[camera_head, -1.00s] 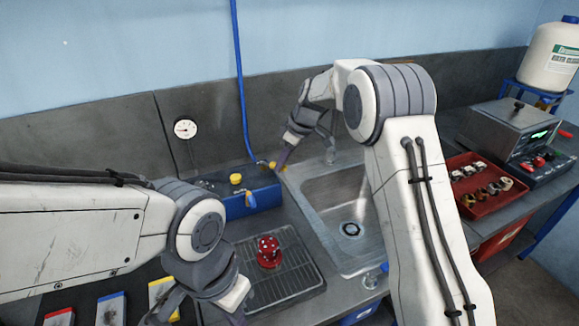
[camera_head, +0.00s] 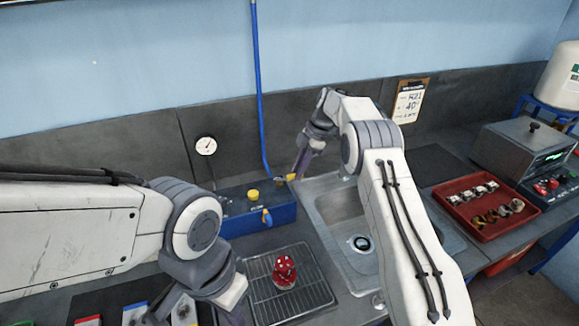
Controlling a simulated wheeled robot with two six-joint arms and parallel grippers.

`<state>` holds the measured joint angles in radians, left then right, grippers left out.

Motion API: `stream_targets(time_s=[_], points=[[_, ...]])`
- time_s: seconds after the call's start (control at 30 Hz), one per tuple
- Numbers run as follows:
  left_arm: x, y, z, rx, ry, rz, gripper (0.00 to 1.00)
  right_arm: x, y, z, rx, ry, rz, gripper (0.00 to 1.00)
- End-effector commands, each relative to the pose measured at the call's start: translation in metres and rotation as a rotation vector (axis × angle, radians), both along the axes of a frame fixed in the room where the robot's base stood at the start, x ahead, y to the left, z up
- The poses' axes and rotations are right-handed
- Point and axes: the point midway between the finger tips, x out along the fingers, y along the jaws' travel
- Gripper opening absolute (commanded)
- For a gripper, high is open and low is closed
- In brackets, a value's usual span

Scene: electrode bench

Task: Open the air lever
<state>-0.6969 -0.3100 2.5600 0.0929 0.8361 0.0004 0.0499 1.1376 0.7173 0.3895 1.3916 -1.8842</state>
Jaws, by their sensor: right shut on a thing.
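The air lever (camera_head: 291,177) is a small yellow handle at the upper right end of the blue box (camera_head: 236,213), near the foot of the blue hose. My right gripper (camera_head: 297,175) comes down from above and is shut on the lever. Its fingertips hide part of it. The blue box also carries a yellow knob (camera_head: 253,195) on top and a yellow-and-blue fitting (camera_head: 267,217) on its front. My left gripper (camera_head: 196,312) is low in the picture beside the rack, partly cut off, and its jaws do not show clearly.
A red part (camera_head: 284,271) stands on the wire rack (camera_head: 262,310). A sink (camera_head: 335,208) lies right of the box, partly behind my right arm. A red tray (camera_head: 468,222) with several parts and a metal instrument (camera_head: 521,150) stand at the right. A gauge (camera_head: 206,146) is on the wall.

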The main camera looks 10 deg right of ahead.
Motion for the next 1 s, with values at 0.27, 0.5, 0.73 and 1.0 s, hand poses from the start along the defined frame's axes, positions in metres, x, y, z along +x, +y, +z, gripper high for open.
stream_targets(time_s=[0.27, 0.5, 0.73, 1.0], points=[[0.0, 0.0, 0.005, 0.0, 0.0, 0.0, 0.0, -0.001, -0.015, 0.001, 0.0, 0.0, 0.035, 0.0], [0.0, 0.0, 0.005, 0.0, 0.0, 0.0, 0.0, -0.001, -0.015, 0.0, -0.001, -0.001, 0.039, 0.0], [0.0, 0.0, 0.005, 0.0, 0.0, 0.0, 0.0, -0.001, -0.015, 0.0, -0.001, -0.001, 0.039, 0.49], [0.0, 0.0, 0.004, 0.0, 0.0, 0.0, 0.0, -0.001, -0.015, 0.0, 0.0, 0.0, 0.037, 0.53]])
